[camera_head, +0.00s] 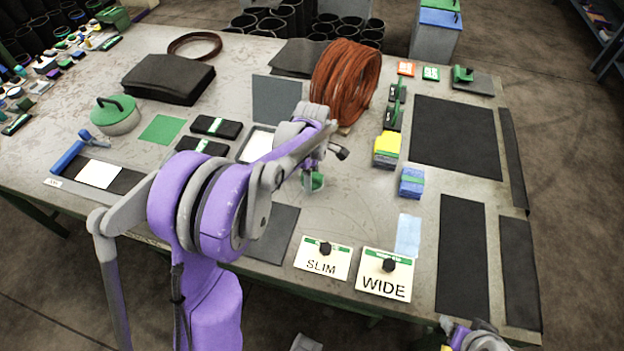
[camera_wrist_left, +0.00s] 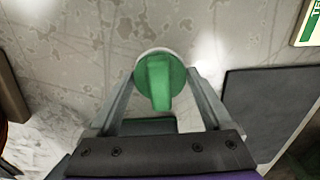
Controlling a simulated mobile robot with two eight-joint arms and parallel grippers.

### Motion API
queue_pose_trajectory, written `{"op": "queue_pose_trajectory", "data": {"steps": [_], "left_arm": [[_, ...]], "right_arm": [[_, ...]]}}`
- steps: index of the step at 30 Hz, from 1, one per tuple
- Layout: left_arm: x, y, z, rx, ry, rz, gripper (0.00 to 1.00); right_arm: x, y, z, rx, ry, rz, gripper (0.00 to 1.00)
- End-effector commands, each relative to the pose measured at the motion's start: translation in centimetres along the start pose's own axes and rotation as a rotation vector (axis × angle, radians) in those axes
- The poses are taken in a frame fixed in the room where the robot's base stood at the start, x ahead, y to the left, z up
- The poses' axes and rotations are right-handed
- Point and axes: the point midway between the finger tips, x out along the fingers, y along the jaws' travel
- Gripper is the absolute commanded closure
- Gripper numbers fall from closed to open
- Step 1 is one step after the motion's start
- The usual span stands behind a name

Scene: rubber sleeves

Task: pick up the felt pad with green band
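A round green-topped piece with an upright green tab shows in the left wrist view (camera_wrist_left: 160,82), and as a small green thing in the head view (camera_head: 313,182). My left gripper (camera_head: 313,178) reaches down over it, with one finger on each side. The frames do not settle whether the fingers press on it or whether it rests on the table. My right gripper (camera_head: 478,338) is only partly seen at the bottom edge.
A blue green-banded block (camera_head: 411,181) and a yellow-topped block (camera_head: 386,149) lie to the right. A reddish hose coil (camera_head: 345,80) stands behind.

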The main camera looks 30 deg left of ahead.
Motion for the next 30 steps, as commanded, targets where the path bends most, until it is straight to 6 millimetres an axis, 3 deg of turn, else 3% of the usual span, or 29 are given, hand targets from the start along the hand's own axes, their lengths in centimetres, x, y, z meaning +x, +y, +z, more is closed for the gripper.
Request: {"op": "queue_pose_trajectory", "data": {"steps": [1, 4, 5, 14, 24, 30], "left_arm": [[0.0, 0.0, 0.0, 0.000, 0.000, 0.000, 0.52], [0.0, 0.0, 0.0, 0.000, 0.000, 0.000, 0.70], [0.0, 0.0, 0.0, 0.000, 0.000, 0.000, 0.72], [-0.9, 0.0, 0.0, 0.000, 0.000, 0.000, 0.72], [-7.4, 0.0, 0.0, 0.000, 0.000, 0.000, 0.72], [-9.7, 0.0, 0.0, 0.000, 0.000, 0.000, 0.72]], "right_arm": [[0.0, 0.0, 0.0, 0.000, 0.000, 0.000, 0.34], [0.0, 0.0, 0.0, 0.000, 0.000, 0.000, 0.34], [0.0, 0.0, 0.0, 0.000, 0.000, 0.000, 0.34], [-0.1, 0.0, 0.0, 0.000, 0.000, 0.000, 0.34], [-0.4, 0.0, -0.3, 0.000, 0.002, 0.000, 0.34], [-0.5, 0.0, -0.4, 0.000, 0.003, 0.000, 0.34]]}}
